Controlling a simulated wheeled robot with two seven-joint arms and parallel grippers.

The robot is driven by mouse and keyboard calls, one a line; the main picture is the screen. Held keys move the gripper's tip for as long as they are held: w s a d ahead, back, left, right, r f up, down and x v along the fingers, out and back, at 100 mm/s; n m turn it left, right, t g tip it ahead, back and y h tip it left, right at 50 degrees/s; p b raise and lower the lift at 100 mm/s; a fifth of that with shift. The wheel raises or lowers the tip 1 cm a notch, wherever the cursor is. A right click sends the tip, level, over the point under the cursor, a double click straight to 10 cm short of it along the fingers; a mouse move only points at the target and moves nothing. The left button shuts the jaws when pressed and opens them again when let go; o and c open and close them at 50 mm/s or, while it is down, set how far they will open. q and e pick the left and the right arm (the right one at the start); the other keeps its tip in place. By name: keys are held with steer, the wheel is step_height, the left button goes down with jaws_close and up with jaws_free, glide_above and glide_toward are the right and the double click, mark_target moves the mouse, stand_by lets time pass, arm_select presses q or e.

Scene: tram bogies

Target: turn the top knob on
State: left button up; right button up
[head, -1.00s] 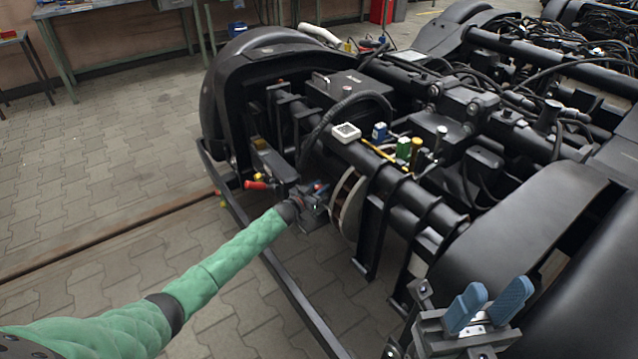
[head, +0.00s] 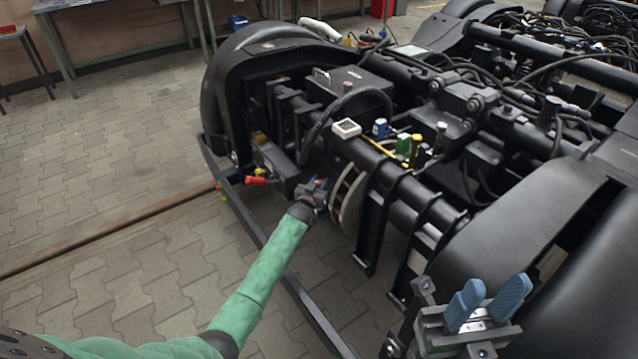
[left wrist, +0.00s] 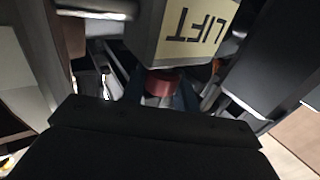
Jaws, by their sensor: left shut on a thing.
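A red knob (left wrist: 163,82) sits below a box with a pale label reading LIFT (left wrist: 198,30) in the left wrist view; the word appears upside down. My left gripper (head: 319,185) is at the side of the near bogie in the head view, with its blue fingers around the red knob and shut on it. The gripper and its arm largely hide the knob in the head view. I cannot tell the knob's turned position. My right gripper (head: 491,296) is at the lower right, empty, its two blue fingers apart.
A red-ended handle (head: 256,180) sticks out just left of my left gripper. A long dark rail (head: 300,299) runs along the bogie's near side. Small blue, green and yellow fittings (head: 403,146) stand on the frame above. The paved floor (head: 100,180) at left is clear.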

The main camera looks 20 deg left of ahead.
stand_by(0.4)
arm_select(q)
steer(key=o, duration=1)
steer(key=shift+s, duration=0.1)
steer(key=shift+s+a+p, duration=0.2)
steer(key=shift+s+p, duration=0.7)
steer(key=shift+s, duration=2.9)
steer(key=shift+c, duration=0.2)
